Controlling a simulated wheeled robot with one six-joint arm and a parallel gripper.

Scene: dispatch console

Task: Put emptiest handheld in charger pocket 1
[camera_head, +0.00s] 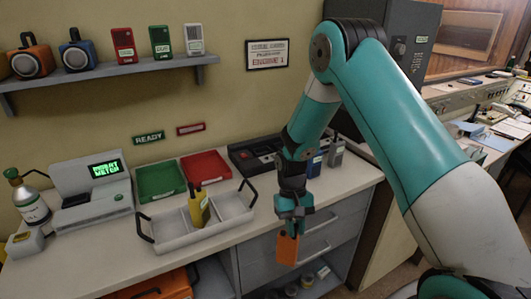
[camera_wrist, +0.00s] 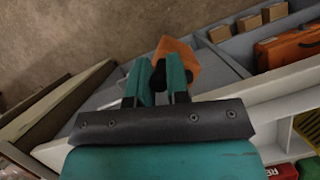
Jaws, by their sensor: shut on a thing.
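My gripper (camera_head: 291,222) is shut on an orange handheld (camera_head: 287,250). It hangs below the gripper, in front of the counter's front edge and the drawers. In the wrist view the orange handheld (camera_wrist: 178,50) shows between and beyond the teal fingers (camera_wrist: 158,80). A yellow handheld (camera_head: 199,209) stands upright in a white divided tray (camera_head: 170,240). A blue handheld (camera_head: 314,164) and a grey handheld (camera_head: 336,153) stand at the right of the counter, partly behind my arm. A dark unit (camera_head: 246,158), perhaps the charger, lies behind my arm; its pockets cannot be told apart.
A green tray (camera_head: 160,180) and a red tray (camera_head: 206,166) lie behind the white tray. A grey meter with a green display (camera_head: 105,169) and a bottle (camera_head: 29,203) stand at left. A wall shelf (camera_head: 110,70) holds several devices. A wall card (camera_head: 267,54) is only partly legible.

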